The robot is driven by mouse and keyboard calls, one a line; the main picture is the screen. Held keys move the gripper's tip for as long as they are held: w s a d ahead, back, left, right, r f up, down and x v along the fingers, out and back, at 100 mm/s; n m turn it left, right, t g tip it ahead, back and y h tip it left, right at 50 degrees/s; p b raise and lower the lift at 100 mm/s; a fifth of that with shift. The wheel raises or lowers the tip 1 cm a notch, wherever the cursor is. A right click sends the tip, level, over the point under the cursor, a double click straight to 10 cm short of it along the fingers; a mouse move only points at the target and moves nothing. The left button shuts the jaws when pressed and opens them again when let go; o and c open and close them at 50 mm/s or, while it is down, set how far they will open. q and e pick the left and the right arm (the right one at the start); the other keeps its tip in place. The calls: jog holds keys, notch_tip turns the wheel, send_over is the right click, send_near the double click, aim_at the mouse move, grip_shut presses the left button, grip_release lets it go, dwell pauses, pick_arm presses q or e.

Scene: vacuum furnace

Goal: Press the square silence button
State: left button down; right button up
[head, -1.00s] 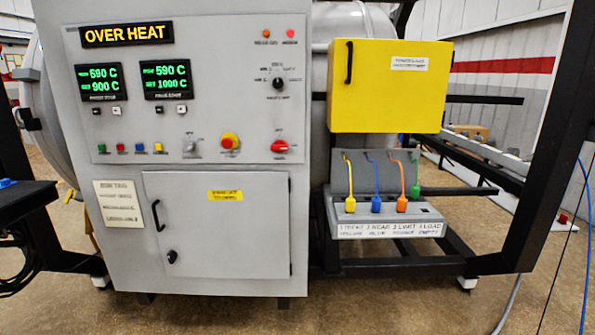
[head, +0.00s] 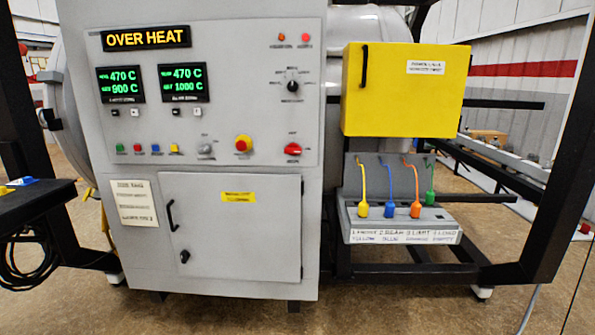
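The grey control panel (head: 232,110) of the furnace faces me, with an OVER HEAT sign (head: 146,38) lit at its top left. Below the two green displays sit small squarish buttons, black (head: 176,112) and white (head: 197,112). A lower row has a green button (head: 120,148), a red button (head: 138,148), a blue button (head: 156,149) and a yellow button (head: 175,149). The labels are too small to read, so I cannot tell which button is the silence one. Neither gripper is in view.
A yellow box (head: 405,100) and several coloured plugs stand right. A dark table edge (head: 40,205) is at left. The floor in front is clear.

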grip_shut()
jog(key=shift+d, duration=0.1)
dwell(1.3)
